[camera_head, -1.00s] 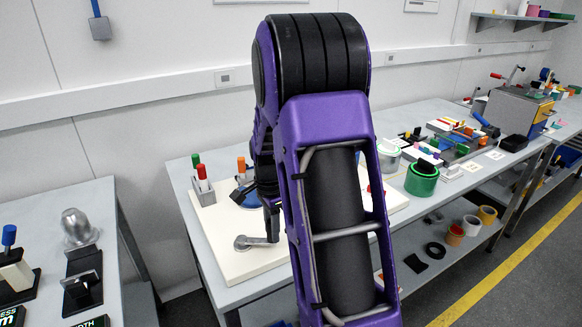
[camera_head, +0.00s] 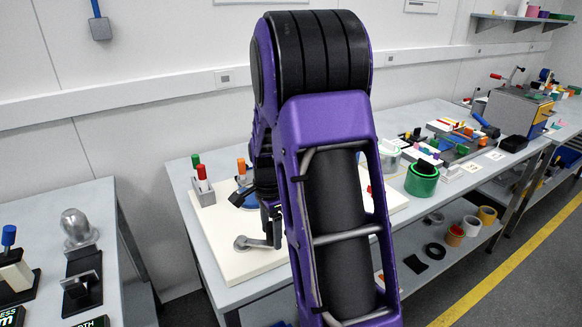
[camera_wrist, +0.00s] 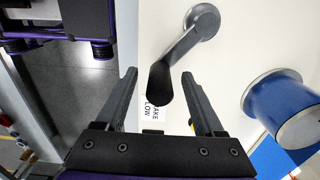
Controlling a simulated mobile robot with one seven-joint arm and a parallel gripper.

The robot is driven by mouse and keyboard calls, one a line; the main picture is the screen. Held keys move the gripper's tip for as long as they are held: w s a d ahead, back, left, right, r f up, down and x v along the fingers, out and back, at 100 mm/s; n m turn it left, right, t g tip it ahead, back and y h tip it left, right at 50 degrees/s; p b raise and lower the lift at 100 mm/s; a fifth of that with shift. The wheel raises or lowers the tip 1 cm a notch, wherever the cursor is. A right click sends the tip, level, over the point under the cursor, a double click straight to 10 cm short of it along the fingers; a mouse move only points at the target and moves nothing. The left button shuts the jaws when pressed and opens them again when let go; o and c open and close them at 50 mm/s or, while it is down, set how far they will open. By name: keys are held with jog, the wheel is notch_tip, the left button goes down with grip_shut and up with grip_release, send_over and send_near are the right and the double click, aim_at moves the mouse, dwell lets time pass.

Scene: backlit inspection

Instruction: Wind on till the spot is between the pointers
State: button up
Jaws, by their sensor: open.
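A grey metal crank (camera_wrist: 188,48) is mounted on the cream board (camera_wrist: 150,40). It also shows in the head view (camera_head: 250,243), low on the board. Its dark handle (camera_wrist: 159,84) points up toward the wrist camera. My gripper (camera_wrist: 160,85) is open, with one finger on each side of the handle; I cannot tell whether either touches it. In the head view my gripper (camera_head: 273,222) is partly hidden by my arm. A blue spool with a pale rim (camera_wrist: 283,105) stands right of the crank. I can make out neither the spot nor the pointers.
A partly covered printed label (camera_wrist: 155,108) lies under the handle. A block with red and green markers (camera_head: 202,188) stands at the board's back left. The grey table (camera_head: 190,212) continues right with many items. Another table (camera_head: 105,205) stands left across a gap.

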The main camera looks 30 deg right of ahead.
jog(key=shift+r, duration=4)
